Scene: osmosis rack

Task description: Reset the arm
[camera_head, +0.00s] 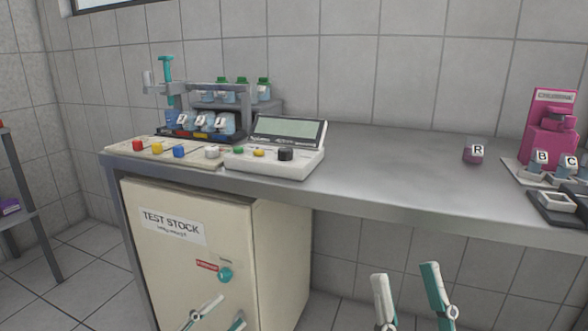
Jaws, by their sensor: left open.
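My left gripper (231,306) is at the bottom edge, in front of the cream cabinet (283,254). Its white and teal fingers stand apart with nothing seen between them. My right gripper (405,278) is to the right of the cabinet, below the front edge of the counter. Its two fingers are spread apart and empty. Both grippers are cut off by the bottom of the picture, so most of each arm is hidden.
A steel counter (395,155) carries a bottle rack (188,90), a button panel (135,150) and a display console (285,165). A purple jar marked R (473,156) stands right of centre, near a pink machine (553,110). The counter's middle is clear. A shelf (20,200) stands at left.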

